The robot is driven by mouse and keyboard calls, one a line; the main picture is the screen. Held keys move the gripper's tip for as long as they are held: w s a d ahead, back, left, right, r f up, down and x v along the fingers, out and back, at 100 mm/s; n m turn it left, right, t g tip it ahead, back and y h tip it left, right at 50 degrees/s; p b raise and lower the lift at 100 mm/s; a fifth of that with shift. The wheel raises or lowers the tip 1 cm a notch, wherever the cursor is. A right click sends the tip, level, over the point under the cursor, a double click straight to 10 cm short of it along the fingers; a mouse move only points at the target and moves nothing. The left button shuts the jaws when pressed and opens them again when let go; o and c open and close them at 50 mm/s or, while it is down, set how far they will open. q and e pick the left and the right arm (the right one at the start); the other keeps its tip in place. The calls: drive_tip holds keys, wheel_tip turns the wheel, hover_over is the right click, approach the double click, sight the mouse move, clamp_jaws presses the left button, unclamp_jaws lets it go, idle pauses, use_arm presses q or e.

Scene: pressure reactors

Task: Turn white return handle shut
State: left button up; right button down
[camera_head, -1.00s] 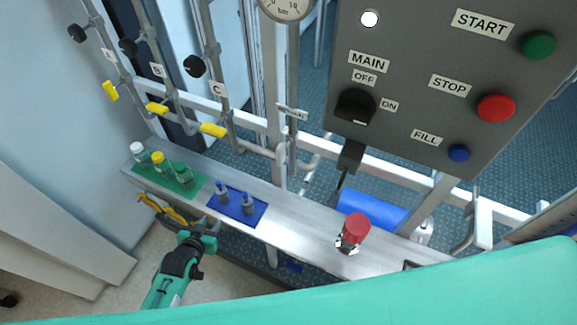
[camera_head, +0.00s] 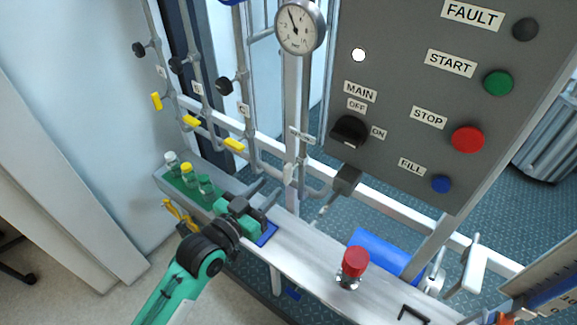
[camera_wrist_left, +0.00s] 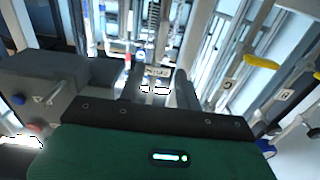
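A small white handle (camera_head: 288,174) sits on the pipework below the gauge, under a small white label (camera_head: 301,135) too small to read in the head view. In the left wrist view the label (camera_wrist_left: 158,72) shows between my fingers, with a bright white piece (camera_wrist_left: 155,90) just below it, probably the same handle. My left gripper (camera_head: 271,184) is over the bench, left of and a little short of the handle. Its two dark fingers are apart with nothing between them; they also show in the wrist view (camera_wrist_left: 158,82). My right gripper is out of view.
The grey control panel (camera_head: 400,120) stands to the right. The metal bench (camera_head: 310,255) carries green-capped and yellow-capped bottles on a green mat, a blue mat (camera_head: 268,234) and a red-topped valve (camera_head: 355,262). Yellow handles (camera_head: 234,145) are on pipes at left.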

sight(285, 172)
use_arm(q)
drive_tip(key=p+x, duration=0.1)
drive_tip(key=x, duration=0.7)
drive_tip(key=shift+w+d+p, duration=0.25)
drive_tip(key=shift+w+p, duration=0.05)
drive_tip(key=shift+p, duration=0.05)
clamp_jaws()
